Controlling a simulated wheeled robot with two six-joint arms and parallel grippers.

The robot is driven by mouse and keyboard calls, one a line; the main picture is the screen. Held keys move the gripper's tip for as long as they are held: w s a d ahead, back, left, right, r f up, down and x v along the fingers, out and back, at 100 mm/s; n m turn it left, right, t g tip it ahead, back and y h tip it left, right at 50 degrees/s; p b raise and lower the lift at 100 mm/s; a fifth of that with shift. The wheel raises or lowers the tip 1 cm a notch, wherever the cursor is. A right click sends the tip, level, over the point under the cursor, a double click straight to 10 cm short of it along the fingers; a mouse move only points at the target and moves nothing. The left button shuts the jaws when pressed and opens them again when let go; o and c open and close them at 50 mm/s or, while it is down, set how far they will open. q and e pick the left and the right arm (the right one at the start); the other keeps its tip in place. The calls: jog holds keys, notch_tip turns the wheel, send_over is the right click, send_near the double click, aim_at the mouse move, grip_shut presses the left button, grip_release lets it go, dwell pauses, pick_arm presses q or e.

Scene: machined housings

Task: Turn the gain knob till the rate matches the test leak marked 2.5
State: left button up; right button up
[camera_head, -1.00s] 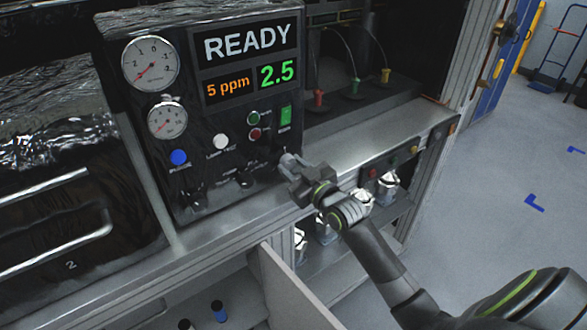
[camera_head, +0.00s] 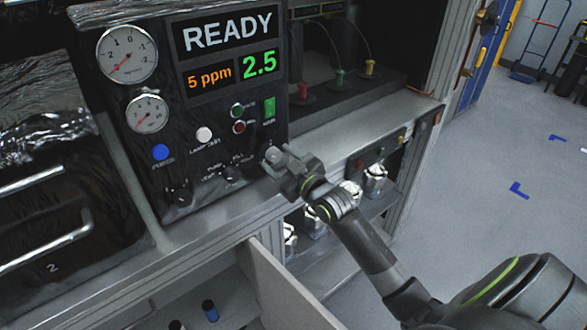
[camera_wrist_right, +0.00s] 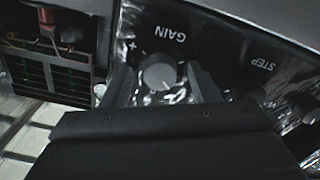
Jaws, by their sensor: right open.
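The control panel (camera_head: 110,115) shows READY, an orange 5 ppm and a green 2.5 on its displays (camera_head: 228,57). In the right wrist view the gain knob (camera_wrist_right: 159,71) is grey and round, below an upside-down GAIN label. My right gripper (camera_wrist_right: 160,85) is open, with one finger on each side of the knob; I cannot tell whether either finger touches it. In the head view the right gripper (camera_head: 277,157) is at the panel's lower right and hides most of the knob. My left gripper is not in view.
Two dials (camera_head: 127,55) and several buttons and knobs are on the panel. A STEP knob (camera_wrist_right: 254,86) is beside the gain knob. A metal ledge (camera_head: 340,130) runs along the bench. An open cabinet door (camera_head: 280,285) stands below it.

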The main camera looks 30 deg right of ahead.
jog(key=s+d, duration=0.2)
jog(key=s, duration=1.5)
jog(key=shift+d+b, duration=0.2)
jog(key=shift+b, duration=0.25)
